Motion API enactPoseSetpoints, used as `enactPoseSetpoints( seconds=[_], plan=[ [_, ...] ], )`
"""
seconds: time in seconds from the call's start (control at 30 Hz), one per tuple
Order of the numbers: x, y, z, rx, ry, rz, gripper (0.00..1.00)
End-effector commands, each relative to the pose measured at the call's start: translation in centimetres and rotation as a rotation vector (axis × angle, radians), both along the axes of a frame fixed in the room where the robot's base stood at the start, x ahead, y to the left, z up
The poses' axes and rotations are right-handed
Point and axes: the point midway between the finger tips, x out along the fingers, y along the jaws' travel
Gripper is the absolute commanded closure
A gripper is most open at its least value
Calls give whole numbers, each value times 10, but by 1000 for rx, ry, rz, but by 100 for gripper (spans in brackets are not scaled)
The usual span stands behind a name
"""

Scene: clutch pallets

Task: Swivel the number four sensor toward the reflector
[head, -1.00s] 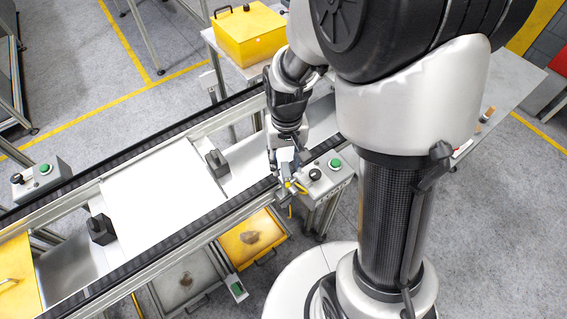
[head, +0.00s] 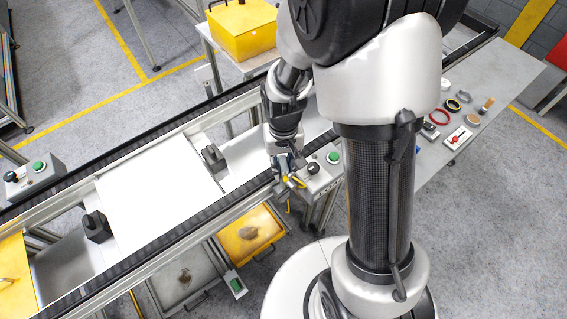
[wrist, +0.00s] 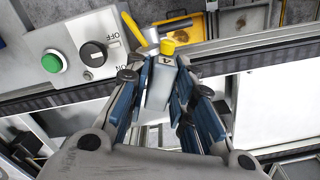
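The number four sensor (wrist: 159,88) is a small grey block with a "4" label and a yellow end, seen in the wrist view between my fingers. My gripper (wrist: 164,75) has its blue-padded fingers against both sides of it, with no clear gap showing. In the head view my gripper (head: 287,176) is at the conveyor's near rail, with the sensor's yellow part (head: 294,182) showing at its tip. The sensor's mount is mostly hidden by the fingers. I cannot pick out the reflector.
A control box with a green button (head: 333,157) and black knob stands close beside my gripper. The conveyor (head: 150,195) carries a white panel and dark blocks. Yellow and grey bins (head: 262,258) lie below. A side table (head: 490,75) holds small parts.

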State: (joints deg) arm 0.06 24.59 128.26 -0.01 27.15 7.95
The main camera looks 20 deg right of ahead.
Motion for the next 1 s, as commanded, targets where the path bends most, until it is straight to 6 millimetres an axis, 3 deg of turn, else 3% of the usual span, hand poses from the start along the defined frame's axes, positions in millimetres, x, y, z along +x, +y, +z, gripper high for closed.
enactPoseSetpoints(
  seconds=[0.3, 0.53, 0.8, 1.0],
  plan=[
    [0, 0, 0, 0, 0, 0, 100],
    [0, -1, 0, 0, 0, 49, 100],
    [0, -4, 0, 0, 0, 339, 100],
    [1, -5, 0, 0, 0, 451, 100]
  ],
)
